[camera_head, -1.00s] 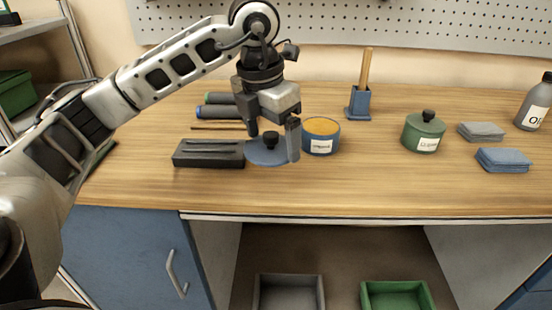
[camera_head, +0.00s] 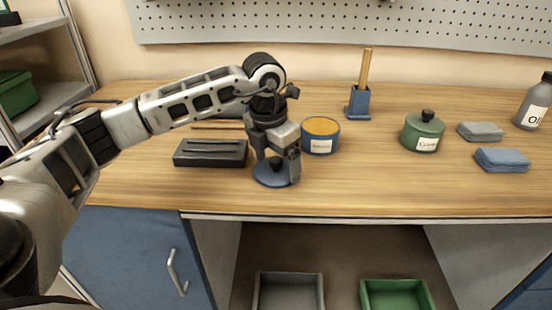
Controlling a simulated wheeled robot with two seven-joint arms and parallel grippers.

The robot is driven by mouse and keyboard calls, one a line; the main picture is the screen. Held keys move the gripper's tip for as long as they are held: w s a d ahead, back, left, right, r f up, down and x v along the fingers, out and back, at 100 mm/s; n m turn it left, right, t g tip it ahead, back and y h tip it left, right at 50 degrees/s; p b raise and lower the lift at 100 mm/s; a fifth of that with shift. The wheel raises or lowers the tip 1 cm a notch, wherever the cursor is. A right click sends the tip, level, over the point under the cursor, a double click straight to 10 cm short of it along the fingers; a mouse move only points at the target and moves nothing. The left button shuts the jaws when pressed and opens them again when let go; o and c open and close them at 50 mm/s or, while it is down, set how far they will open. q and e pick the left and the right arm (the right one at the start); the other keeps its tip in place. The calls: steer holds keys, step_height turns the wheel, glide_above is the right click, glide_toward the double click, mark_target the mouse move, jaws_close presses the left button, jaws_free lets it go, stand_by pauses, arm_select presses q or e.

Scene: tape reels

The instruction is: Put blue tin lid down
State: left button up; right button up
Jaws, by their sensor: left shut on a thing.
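The blue tin lid (camera_head: 272,178) is a flat blue disc with a dark knob, low at the worktop in front of the blue tin. My left gripper (camera_head: 276,165) is above it, with its fingers down around the knob, shut on the lid. I cannot tell whether the lid touches the wood. The open blue tin (camera_head: 320,146), with a white label and orange-yellow contents, stands just right of the gripper. My right gripper is not in view.
A dark slotted block (camera_head: 211,153) lies left of the gripper. A green lidded tin (camera_head: 423,132), a blue brush holder (camera_head: 359,103), grey and blue cloths (camera_head: 502,160) and a bottle (camera_head: 533,104) stand to the right. The worktop's front middle is clear.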

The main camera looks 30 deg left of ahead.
mark_target(269, 174)
arm_select(q)
steer(key=shift+f, duration=0.15)
steer(key=o, duration=0.7)
steer(key=shift+o, duration=0.2)
steer(key=shift+r, duration=0.4)
step_height(269, 174, up, 12)
steer(key=s, duration=0.1)
steer(key=shift+s+a+f, duration=0.2)
steer(key=shift+s+f, duration=0.05)
steer(key=shift+s, duration=0.1)
